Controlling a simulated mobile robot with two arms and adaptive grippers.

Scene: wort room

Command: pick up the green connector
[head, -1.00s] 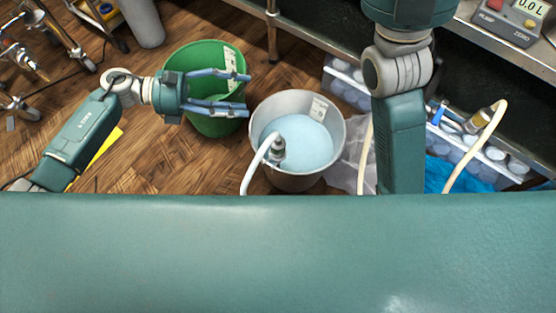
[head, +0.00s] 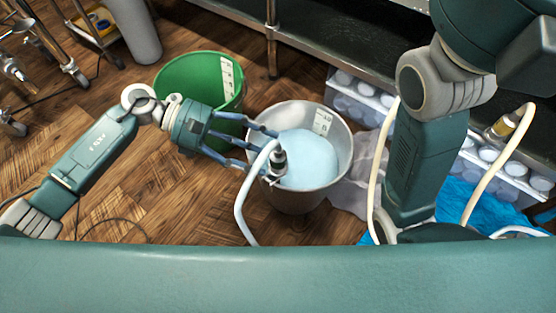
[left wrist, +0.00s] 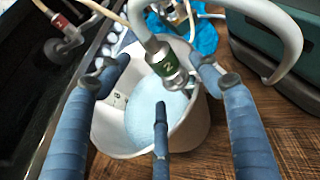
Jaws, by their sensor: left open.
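The green connector (left wrist: 168,66), a metal fitting with a green band on the end of a white hose, is at the rim of the metal bucket (left wrist: 110,132). In the head view the connector (head: 279,160) looks grey, and its band is not clear. My left gripper (head: 264,153) is open, its blue fingers at the near left rim of the bucket, around the connector. In the left wrist view the connector lies between the spread fingertips (left wrist: 158,74), with no clear grip. My right arm is at the right, and its gripper is not visible.
The bucket holds pale blue liquid. A green bucket (head: 190,78) stands behind my left gripper. A second connector with a red band (left wrist: 63,30) hangs on another hose near crates of white-lidded jars (head: 350,100). A steel shelf runs along the back.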

